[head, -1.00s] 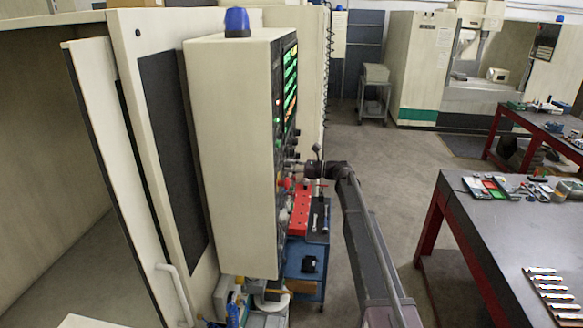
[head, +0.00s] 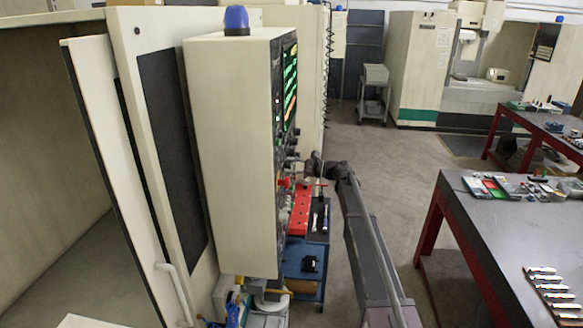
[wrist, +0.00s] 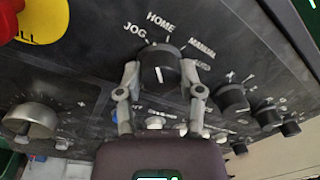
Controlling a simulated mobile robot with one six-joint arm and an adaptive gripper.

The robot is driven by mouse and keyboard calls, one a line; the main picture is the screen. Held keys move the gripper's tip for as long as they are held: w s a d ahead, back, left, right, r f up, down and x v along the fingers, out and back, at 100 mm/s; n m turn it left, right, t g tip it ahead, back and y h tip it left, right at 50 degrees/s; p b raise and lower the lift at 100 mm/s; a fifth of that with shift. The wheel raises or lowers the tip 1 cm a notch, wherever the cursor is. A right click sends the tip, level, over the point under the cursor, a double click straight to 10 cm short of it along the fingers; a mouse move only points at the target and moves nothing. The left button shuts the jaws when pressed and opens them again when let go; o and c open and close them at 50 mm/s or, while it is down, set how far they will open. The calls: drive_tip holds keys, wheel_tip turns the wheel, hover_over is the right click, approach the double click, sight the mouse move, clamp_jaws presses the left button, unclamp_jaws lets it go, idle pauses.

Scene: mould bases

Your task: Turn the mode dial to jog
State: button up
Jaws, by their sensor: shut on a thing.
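The mode dial (wrist: 159,66) is a black round knob on the dark control panel, in the upper middle of the wrist view. The labels JOG, HOME, MANUAL and AUTO are printed around its far side, with JOG at the left. A short white line shows on the knob, but I cannot tell for certain which label it marks. My gripper (wrist: 160,75) has one grey finger on each side of the dial and is shut on it. In the head view my gripper (head: 302,166) is at the panel's side face; the dial cannot be made out there.
Several black knobs (wrist: 232,97) stand right of the dial, a silver knob (wrist: 30,118) at left. A red button on a yellow plate (wrist: 42,20) is upper left. Below the panel stands a blue cart (head: 303,262) with a red block (head: 299,210).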

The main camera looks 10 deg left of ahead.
drive_tip(key=shift+n, duration=1.6)
drive_tip(key=o, duration=1.1)
drive_tip(key=shift+a, duration=0.1)
drive_tip(key=shift+o, duration=0.2)
drive_tip(key=shift+m, duration=0.4)
